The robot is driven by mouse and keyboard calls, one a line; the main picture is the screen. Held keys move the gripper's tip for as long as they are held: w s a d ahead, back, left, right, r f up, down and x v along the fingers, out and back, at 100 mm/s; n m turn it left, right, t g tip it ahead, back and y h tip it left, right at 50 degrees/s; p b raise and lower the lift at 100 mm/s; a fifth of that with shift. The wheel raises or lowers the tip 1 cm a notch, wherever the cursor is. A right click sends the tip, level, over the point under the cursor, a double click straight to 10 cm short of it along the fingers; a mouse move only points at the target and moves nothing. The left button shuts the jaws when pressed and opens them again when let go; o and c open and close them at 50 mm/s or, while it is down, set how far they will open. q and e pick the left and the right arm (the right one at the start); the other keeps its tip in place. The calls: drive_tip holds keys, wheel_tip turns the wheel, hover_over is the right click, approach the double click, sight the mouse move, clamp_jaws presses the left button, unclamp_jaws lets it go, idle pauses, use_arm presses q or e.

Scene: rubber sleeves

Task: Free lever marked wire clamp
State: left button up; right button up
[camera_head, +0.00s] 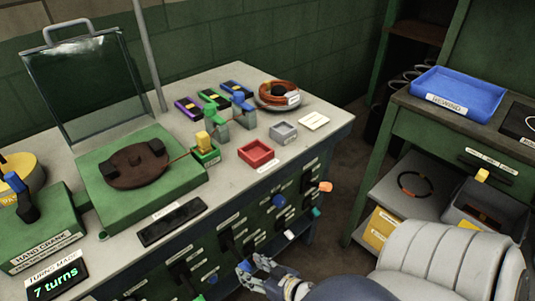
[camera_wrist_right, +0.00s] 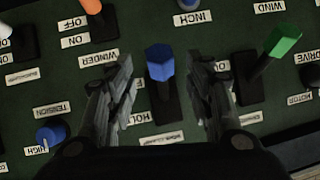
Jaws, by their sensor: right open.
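My right gripper (camera_wrist_right: 162,72) is open, with one dark finger on each side of a blue-topped lever (camera_wrist_right: 160,64) on the dark green panel. The lever stands between the fingers with gaps on both sides. A pale label (camera_wrist_right: 161,138) lies just below the lever; its words are too small to read, and part of a word like HOLD shows beside it. I cannot tell for sure which lever is the wire clamp. In the head view my right gripper (camera_head: 254,268) is at the low front panel of the bench. My left gripper is not in view.
A green-topped lever (camera_wrist_right: 283,42) stands right of the fingers. An orange-topped lever (camera_wrist_right: 92,6) and a blue knob (camera_wrist_right: 50,133) lie to the left. On the bench (camera_head: 225,190) are a red tray (camera_head: 256,153), a wire coil (camera_head: 278,95) and a green winder (camera_head: 140,205).

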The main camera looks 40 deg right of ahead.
drive_tip(key=a+v, duration=0.1)
drive_tip(key=v, duration=0.6)
drive_tip(key=shift+s+d, duration=0.15)
drive_tip(key=shift+d, duration=0.35)
drive_tip(key=shift+r, duration=0.15)
drive_tip(key=s+d+f+g+h, duration=0.1)
drive_tip(key=s+f, duration=0.1)
drive_tip(key=f, duration=0.5)
drive_tip(key=s+d+f+g, duration=0.1)
drive_tip(key=s+f+g, duration=0.1)
drive_tip(key=f, duration=0.4)
use_arm(q)
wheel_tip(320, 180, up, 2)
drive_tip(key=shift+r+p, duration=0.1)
drive_tip(key=shift+p, duration=1)
use_arm(e)
drive_tip(key=s+a+f+n+g, duration=0.1)
drive_tip(key=s+f+g, duration=0.3)
drive_tip(key=s+f, duration=0.6)
drive_tip(key=s+a+f+n+g, duration=0.1)
drive_tip(key=s+a+f+g, duration=0.3)
drive_tip(key=s+f, duration=0.6)
drive_tip(key=shift+f+n+h, duration=0.4)
drive_tip(key=shift+f, duration=0.1)
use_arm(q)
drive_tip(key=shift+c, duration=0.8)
use_arm(e)
drive_tip(key=shift+c, duration=1.8)
